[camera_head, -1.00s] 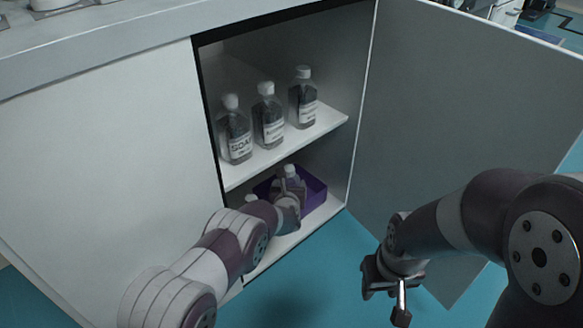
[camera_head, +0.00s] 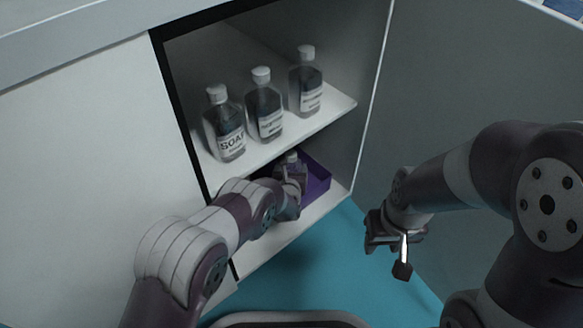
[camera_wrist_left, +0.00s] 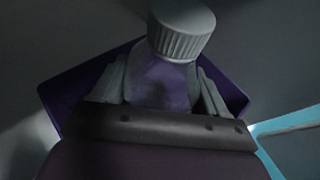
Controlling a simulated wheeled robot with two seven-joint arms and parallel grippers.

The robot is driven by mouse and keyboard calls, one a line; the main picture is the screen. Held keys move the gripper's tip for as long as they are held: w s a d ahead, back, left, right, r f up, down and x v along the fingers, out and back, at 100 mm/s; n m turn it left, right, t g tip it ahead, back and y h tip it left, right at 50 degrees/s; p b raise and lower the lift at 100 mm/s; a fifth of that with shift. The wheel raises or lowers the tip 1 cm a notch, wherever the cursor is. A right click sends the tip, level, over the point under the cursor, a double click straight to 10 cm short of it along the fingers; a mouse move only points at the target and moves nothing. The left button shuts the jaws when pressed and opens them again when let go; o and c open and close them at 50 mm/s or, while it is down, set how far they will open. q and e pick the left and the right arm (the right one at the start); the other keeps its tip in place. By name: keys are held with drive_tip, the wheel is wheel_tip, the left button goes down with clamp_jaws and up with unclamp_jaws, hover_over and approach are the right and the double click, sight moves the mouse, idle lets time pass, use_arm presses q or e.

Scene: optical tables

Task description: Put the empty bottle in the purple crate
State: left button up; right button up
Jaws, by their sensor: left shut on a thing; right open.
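The purple crate (camera_head: 318,180) stands on the lower shelf of the open cabinet, partly hidden by my left gripper. Its rim also shows in the left wrist view (camera_wrist_left: 75,88). My left gripper (camera_head: 292,182) is shut on a clear bottle with a white cap (camera_wrist_left: 182,28). The cap of this bottle also shows in the head view (camera_head: 291,156). The bottle is over or in the crate; I cannot tell whether it touches the crate floor.
The upper shelf (camera_head: 335,108) holds three bottles: a soap bottle (camera_head: 226,130), a middle bottle (camera_head: 264,108) and a right one (camera_head: 306,85). The open door (camera_head: 455,80) stands at the right. Blue floor (camera_head: 330,270) is free in front.

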use_arm(q)
drive_tip(key=shift+s+r, duration=0.1)
drive_tip(key=o, duration=0.6)
drive_tip(key=shift+f, duration=0.2)
drive_tip(key=o, duration=0.5)
drive_tip(key=shift+r, duration=0.1)
drive_tip(key=shift+c, duration=0.2)
drive_tip(key=shift+s+r+p, duration=0.15)
drive_tip(key=shift+r+p, duration=0.15)
drive_tip(key=shift+r, duration=0.05)
drive_tip(key=d+p+v, duration=0.1)
drive_tip(key=p+v, duration=0.5)
drive_tip(key=v, duration=0.5)
drive_tip(key=shift+s+a+p, duration=0.3)
drive_tip(key=shift+s+a, duration=0.05)
drive_tip(key=shift+a, duration=0.15)
drive_tip(key=shift+f, duration=0.1)
